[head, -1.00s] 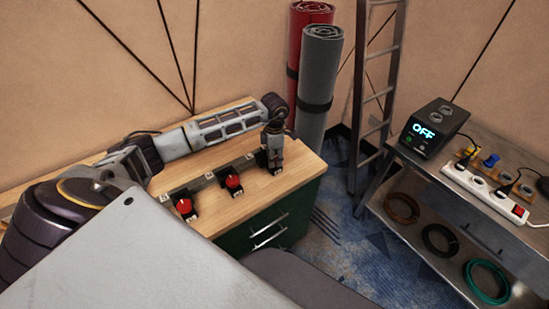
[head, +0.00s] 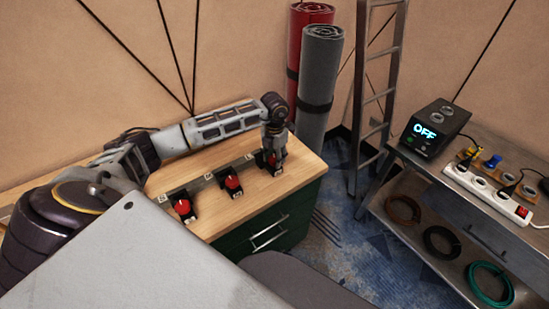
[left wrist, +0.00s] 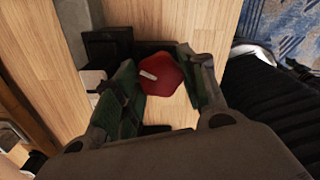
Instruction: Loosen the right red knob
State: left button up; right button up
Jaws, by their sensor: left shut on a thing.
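The right red knob (head: 272,161) sits on its black base at the right end of a row of three on the wooden worktop. My left gripper (head: 272,156) points down over it from above. In the left wrist view the right red knob (left wrist: 162,76) has a white mark on top and lies between the two green-padded fingers (left wrist: 158,82). The fingers are shut on it, partly covering its sides. The middle red knob (head: 233,183) and the left red knob (head: 183,207) stand free to the left. My right gripper is not in view.
The worktop (head: 296,163) is on a green cabinet (head: 290,212). Rolled mats, one grey (head: 318,85) and one red (head: 297,55), and a ladder (head: 372,110) stand behind. A metal bench at right holds a box reading OFF (head: 432,128) and a power strip (head: 488,193).

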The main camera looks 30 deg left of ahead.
aim_at(275, 158)
pick_arm(q)
jog(key=n, duration=0.5)
jog(key=shift+n, duration=0.4)
dwell(0.4)
jog(key=o, duration=1)
jog(key=shift+o, duration=0.2)
jog(key=shift+r, duration=0.1)
notch_tip(275, 158, up, 12)
dwell(0.6)
